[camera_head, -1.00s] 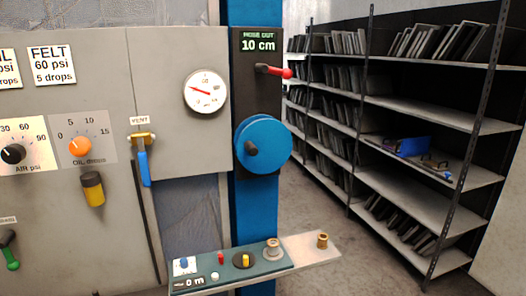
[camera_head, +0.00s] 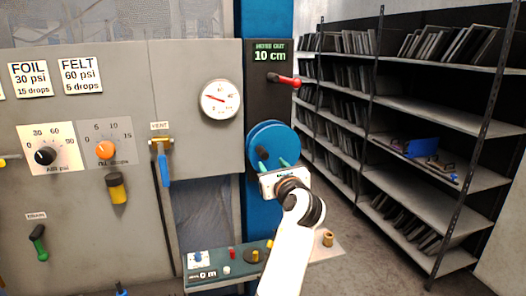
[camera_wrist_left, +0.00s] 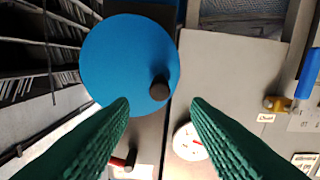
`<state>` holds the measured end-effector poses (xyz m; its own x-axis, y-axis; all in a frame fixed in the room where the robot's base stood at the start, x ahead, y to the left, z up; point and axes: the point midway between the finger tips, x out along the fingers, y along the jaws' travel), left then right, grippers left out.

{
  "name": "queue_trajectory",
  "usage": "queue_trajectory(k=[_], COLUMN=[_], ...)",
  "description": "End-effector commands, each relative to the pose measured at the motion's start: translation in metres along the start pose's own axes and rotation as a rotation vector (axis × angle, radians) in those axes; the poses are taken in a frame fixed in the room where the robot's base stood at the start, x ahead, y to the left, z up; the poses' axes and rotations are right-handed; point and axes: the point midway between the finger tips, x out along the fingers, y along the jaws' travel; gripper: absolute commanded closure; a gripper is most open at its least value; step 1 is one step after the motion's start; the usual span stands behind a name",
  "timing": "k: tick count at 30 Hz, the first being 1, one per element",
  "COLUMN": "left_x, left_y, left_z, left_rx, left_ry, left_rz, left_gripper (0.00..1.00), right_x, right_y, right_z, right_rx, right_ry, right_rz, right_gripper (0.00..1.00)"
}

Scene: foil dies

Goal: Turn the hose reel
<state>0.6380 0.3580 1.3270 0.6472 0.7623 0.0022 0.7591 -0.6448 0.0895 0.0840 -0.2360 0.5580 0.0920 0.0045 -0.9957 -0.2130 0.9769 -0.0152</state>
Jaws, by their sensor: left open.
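The blue hose reel (camera_head: 285,135) is a round disc on a blue post, with a dark knob (camera_head: 262,153) standing out from its face. In the left wrist view the reel (camera_wrist_left: 120,55) and its knob (camera_wrist_left: 160,87) are close ahead. My left gripper (camera_head: 274,164) is open in front of the reel's lower part. In the wrist view its green fingers (camera_wrist_left: 160,102) point at the reel, with the knob lined up between the tips; whether they reach around it cannot be told. The display (camera_head: 270,56) above reads "HOSE OUT 10 cm". My right gripper is not in view.
A red-tipped lever (camera_head: 285,80) sits above the reel and a white gauge (camera_head: 221,99) to its left. A shelf with small fittings (camera_head: 225,262) lies below. A blue-handled vent valve (camera_head: 163,165) hangs farther left. Racks (camera_head: 430,95) stand at right behind a clear floor.

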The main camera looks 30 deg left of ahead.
Motion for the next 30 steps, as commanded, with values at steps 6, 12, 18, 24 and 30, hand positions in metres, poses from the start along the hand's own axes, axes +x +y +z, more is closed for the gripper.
queue_trajectory(k=[6,12,18,24,30], left_x=[0.046,0.08,0.097,0.1,0.1], left_y=[0.0,0.0,0.0,0.0,0.0], left_z=[-0.004,-0.002,0.0,0.001,0.001], left_rx=[0.0,-0.001,-0.002,-0.003,-0.003], left_ry=[-0.001,-0.002,-0.001,-0.001,-0.001], left_rz=[-0.001,0.0,0.002,0.002,0.002], left_gripper=[0.56,0.56,0.56,0.56,0.69], right_x=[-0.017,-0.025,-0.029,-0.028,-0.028], right_y=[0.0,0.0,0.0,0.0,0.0], right_z=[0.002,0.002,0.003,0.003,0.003], right_rx=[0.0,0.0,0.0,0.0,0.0], right_ry=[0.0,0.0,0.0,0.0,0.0], right_rz=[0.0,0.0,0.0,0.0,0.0], right_gripper=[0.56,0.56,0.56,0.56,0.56])
